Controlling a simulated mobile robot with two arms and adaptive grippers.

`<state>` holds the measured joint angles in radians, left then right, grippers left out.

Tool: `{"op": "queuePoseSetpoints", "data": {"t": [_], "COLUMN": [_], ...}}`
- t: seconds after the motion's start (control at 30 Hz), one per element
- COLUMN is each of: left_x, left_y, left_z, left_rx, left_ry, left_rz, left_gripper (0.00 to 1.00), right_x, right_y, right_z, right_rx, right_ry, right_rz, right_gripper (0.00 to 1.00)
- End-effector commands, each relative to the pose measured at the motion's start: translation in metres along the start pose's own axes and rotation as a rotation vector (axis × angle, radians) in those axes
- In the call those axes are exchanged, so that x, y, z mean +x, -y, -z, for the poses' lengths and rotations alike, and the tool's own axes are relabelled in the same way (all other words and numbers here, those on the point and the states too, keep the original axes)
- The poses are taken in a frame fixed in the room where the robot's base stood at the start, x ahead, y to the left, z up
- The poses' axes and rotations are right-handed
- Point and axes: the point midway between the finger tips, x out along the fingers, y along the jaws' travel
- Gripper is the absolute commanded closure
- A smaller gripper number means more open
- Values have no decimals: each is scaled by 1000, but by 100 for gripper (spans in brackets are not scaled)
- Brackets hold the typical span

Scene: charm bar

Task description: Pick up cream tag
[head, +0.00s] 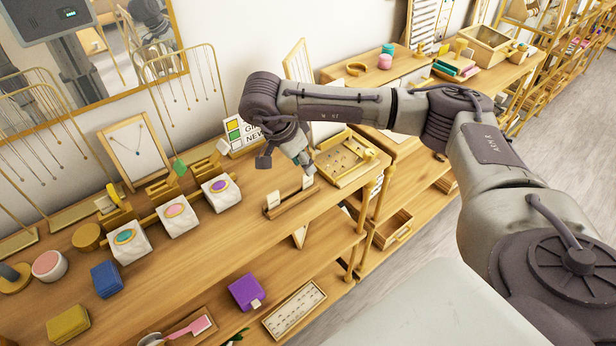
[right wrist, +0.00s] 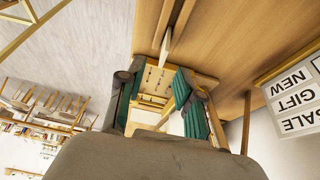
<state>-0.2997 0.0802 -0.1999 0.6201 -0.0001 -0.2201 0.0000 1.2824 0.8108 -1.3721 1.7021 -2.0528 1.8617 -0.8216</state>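Two small cream tags stand upright in a slotted wooden holder (head: 292,206) on the shelf top in the head view. The left cream tag (head: 273,199) stands clear of my arm. The right cream tag (head: 307,182) is just below the fingertips of my right gripper (head: 308,167). In the right wrist view, the teal-padded fingers of my right gripper (right wrist: 157,98) are spread apart. A pale tag (right wrist: 165,43) shows nearly edge-on beyond them. I cannot tell whether either finger touches a tag. My left gripper is not in view.
A wooden earring tray (head: 342,160) is close behind the holder, and a sale sign (head: 240,133) stands by my right wrist. White ring blocks (head: 176,217) line the shelf to the left. The shelf front between the blue box (head: 107,279) and holder is clear.

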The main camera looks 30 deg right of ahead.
Motion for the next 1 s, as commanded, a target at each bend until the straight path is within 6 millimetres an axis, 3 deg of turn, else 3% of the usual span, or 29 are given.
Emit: {"op": "queuePoseSetpoints", "data": {"t": [0.23,0.37,0.5,0.77,1.0], "left_x": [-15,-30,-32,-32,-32], "left_y": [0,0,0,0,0], "left_z": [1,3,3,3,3], "left_rx": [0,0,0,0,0], "left_ry": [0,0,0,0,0], "left_rz": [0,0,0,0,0], "left_gripper": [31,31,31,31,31], "right_x": [17,37,55,60,59], "right_y": [0,3,3,4,4], "right_z": [0,-1,-2,-3,-3], "right_rx": [-1,-1,-1,-1,-1], "right_ry": [1,1,2,2,2], "right_rz": [-4,-4,-1,1,1], "right_gripper": [65,65,65,65,100]}}
